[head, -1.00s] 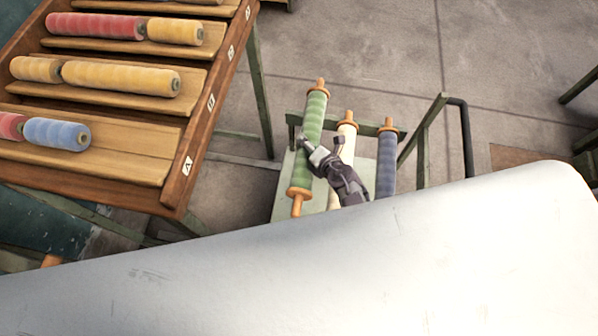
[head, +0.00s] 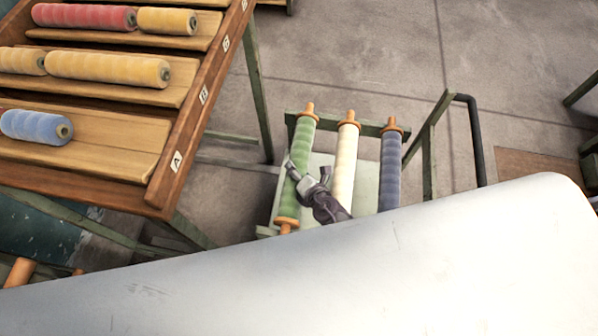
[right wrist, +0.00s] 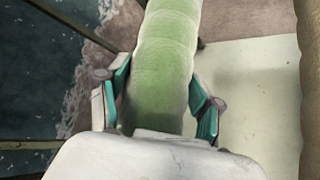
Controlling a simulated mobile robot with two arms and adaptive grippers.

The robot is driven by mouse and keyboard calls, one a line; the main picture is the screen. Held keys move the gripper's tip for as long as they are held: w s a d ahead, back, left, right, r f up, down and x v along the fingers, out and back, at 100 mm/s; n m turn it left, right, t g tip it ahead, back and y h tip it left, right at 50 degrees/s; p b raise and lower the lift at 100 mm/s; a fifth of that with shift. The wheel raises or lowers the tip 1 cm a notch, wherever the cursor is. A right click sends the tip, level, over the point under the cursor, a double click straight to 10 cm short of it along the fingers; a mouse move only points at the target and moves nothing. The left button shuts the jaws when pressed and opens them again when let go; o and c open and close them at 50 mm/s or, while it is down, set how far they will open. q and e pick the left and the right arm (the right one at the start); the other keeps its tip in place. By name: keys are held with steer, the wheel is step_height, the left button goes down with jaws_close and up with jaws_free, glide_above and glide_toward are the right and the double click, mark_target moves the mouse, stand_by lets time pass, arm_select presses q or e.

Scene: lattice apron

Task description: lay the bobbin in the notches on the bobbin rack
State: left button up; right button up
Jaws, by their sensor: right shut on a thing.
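My right gripper (head: 306,178) is shut around the middle of a green bobbin (head: 302,150) with orange ends. The right wrist view shows the green roll (right wrist: 165,60) between the two teal-padded fingers. The bobbin lies lengthwise at the left side of the bobbin rack (head: 368,129), a grey-green frame. Its far end is over the rack's back bar and its near end shows by the pale shelf. I cannot tell whether its ends rest in the notches, which are hidden. My left gripper is out of view.
A cream bobbin (head: 344,165) and a blue-grey bobbin (head: 390,170) lie on the rack to the right. A slanted wooden shelf (head: 120,140) with red, yellow and blue rolls stands at the left. A large pale smooth surface (head: 330,275) covers the lower foreground.

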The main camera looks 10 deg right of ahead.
steer(key=shift+f, duration=0.2)
steer(key=o, duration=1.6)
steer(key=p+v, duration=0.4)
steer(key=v, duration=0.5)
steer(key=r+p, duration=0.4)
steer(key=p, duration=0.1)
steer(key=w+r+p, duration=0.1)
steer(key=r+p, duration=0.1)
steer(key=r, duration=0.1)
steer(key=shift+w+a, duration=0.1)
